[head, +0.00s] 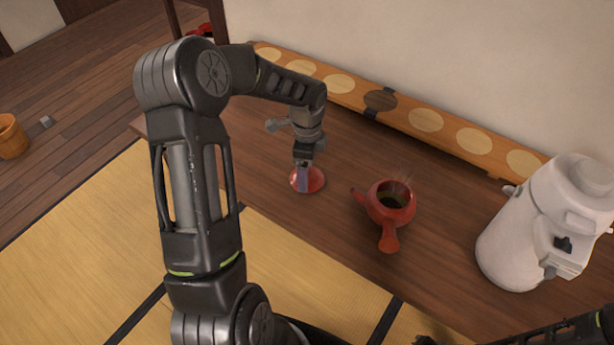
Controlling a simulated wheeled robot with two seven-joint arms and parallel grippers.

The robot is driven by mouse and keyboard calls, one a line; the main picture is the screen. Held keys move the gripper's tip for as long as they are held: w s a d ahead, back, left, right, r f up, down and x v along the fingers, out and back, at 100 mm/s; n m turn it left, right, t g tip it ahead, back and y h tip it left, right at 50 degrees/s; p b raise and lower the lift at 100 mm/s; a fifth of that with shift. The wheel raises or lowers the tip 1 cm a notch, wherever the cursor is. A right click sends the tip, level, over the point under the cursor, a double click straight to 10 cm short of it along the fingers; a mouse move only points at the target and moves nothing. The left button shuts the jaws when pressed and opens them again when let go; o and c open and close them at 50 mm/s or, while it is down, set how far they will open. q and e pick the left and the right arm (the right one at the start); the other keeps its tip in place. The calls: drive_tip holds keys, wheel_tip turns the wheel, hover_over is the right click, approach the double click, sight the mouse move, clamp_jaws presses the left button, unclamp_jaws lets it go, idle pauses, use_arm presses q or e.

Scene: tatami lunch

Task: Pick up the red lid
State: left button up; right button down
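The red lid (316,182) lies on the dark wooden table, left of the red teapot (391,204). My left gripper (303,183) points down right at the lid, and its fingertips overlap the lid's middle in the head view. The fingers hide the lid's centre, so I cannot tell whether they are shut on it. The teapot is uncovered, with dark contents and faint steam, and its handle points toward the front. Part of my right arm (560,335) shows at the bottom right edge; its fingertips cannot be made out.
A long wooden board (425,119) with pale round discs and one dark disc runs along the wall. A white dispenser (515,240) stands at the right of the table (330,240). Tatami (310,285) lies in front. A wooden bucket (11,136) is far left.

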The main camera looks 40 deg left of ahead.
use_arm(q)
drive_tip(key=shift+f, duration=0.6)
drive_tip(key=shift+c, duration=0.3)
drive_tip(key=shift+s, duration=0.1)
drive_tip(key=c, duration=1.2)
drive_tip(key=shift+s+d+f, duration=0.1)
clamp_jaws()
